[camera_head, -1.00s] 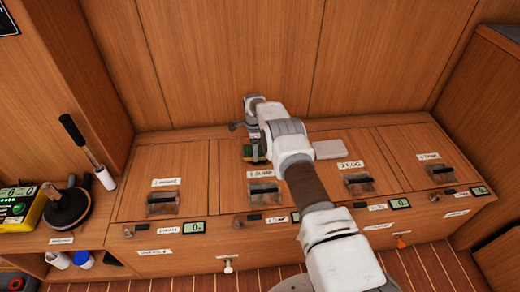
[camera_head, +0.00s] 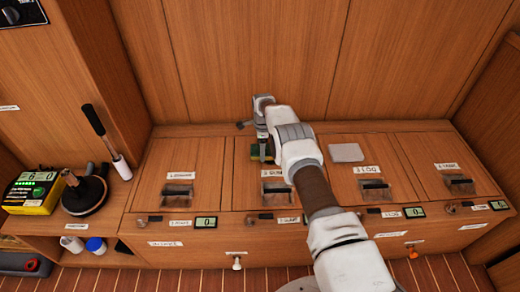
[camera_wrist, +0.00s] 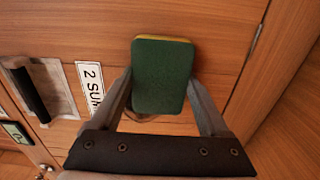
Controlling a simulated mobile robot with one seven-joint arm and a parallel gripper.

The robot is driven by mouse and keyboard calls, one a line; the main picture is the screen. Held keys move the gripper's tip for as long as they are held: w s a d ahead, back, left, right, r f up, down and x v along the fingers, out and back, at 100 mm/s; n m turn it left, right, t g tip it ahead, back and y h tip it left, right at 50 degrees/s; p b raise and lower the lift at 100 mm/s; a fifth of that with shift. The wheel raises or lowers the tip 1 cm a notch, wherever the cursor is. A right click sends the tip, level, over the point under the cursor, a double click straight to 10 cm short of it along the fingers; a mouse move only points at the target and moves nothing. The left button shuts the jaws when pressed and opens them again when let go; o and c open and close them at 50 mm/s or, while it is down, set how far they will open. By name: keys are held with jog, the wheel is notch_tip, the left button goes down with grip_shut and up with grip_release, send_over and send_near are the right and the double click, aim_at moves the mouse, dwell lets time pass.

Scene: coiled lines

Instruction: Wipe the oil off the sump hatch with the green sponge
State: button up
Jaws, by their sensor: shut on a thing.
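The sump hatch (camera_head: 240,187) is a wooden lid with a label reading "2 SU…" and a dark handle; it is second from the left in the head view. It also fills much of the wrist view (camera_wrist: 212,55). My gripper (camera_wrist: 160,82) is shut on the green sponge (camera_wrist: 158,75), with one finger on each side. The sponge is green with a yellow edge and is over the hatch, near the seam on its far side. I cannot tell if it touches the wood. A brownish patch (camera_wrist: 148,117) shows beside its lower edge; oil or shadow, I cannot tell.
A pale cloth or pad (camera_head: 346,152) lies on the log hatch. The wooden back wall (camera_head: 200,60) rises close behind the hatches.

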jog(key=shift+s+d+f, duration=0.1)
jog(key=shift+d+f, duration=0.05)
jog(key=shift+d, duration=5.1)
jog(key=shift+s+r+p, duration=0.25)
jog(key=shift+s+p, duration=0.15)
jog(key=shift+p, duration=0.55)
jog(key=s+p, duration=0.2)
jog(key=p, duration=0.1)
jog(key=shift+a+p, duration=0.1)
jog(key=shift+p, duration=0.3)
jog(key=shift+a+f, duration=0.1)
jog(key=shift+f, duration=0.05)
